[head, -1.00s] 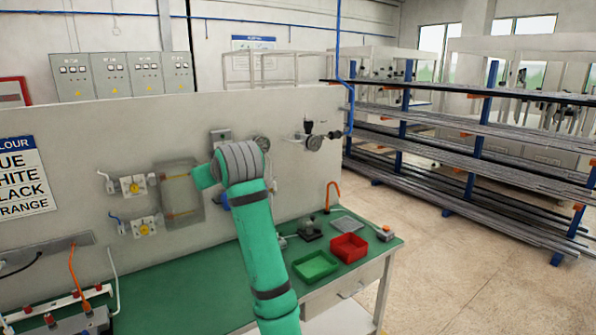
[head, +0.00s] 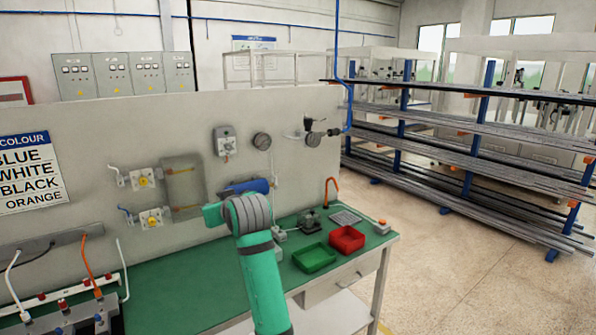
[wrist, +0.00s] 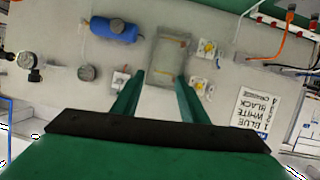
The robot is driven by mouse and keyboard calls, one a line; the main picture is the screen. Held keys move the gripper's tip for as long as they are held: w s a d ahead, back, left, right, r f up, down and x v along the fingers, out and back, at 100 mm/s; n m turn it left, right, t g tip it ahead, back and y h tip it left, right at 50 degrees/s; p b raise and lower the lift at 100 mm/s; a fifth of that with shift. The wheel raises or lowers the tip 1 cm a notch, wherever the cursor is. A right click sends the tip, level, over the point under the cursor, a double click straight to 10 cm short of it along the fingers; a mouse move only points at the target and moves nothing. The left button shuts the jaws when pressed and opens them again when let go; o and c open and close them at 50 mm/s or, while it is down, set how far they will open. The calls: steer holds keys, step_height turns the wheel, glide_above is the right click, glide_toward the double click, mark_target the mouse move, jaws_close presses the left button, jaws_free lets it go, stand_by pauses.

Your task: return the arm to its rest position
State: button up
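My arm is green with grey bands and reaches up over the bench in the head view. My gripper (head: 212,214) points toward the upright grey panel (head: 80,130), below the clear box mounted on it. In the wrist view its two green fingers (wrist: 160,80) stand apart with nothing held between them. The clear box (wrist: 166,58) shows beyond the fingertips. The fingers look clear of the panel, though the exact gap cannot be told. In the head view the far finger is hidden behind the wrist.
The green bench (head: 175,292) runs under the arm, with a green bin (head: 314,258) and a red bin (head: 347,239) to the right. A blue cylinder (head: 248,186) and gauges (head: 262,141) sit on the panel. Bar racks (head: 470,150) stand right; the floor (head: 470,285) between is clear.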

step_height(320, 180, down, 14)
steer(key=s+d+m, duration=0.2)
steer(key=s+d+f+m+t+h, duration=0.15)
steer(key=s+d+f, duration=0.25)
steer(key=s+f, duration=0.8)
steer(key=s+d+f+m+t+h, duration=0.1)
steer(key=s+d+f+m+h, duration=0.2)
steer(key=s+f, duration=0.85)
steer(key=s+d+f+m+h, duration=0.1)
steer(key=s+d+f, duration=0.3)
steer(key=s, duration=0.5)
steer(key=s+d+f+h, duration=0.1)
steer(key=s+d+f, duration=0.35)
steer(key=s, duration=0.45)
steer(key=d+r+v, duration=0.1)
steer(key=v, duration=0.9)
steer(key=d+r+v, duration=0.1)
steer(key=v, duration=0.9)
steer(key=shift+w+d+t, duration=0.3)
steer(key=shift+d+t, duration=0.05)
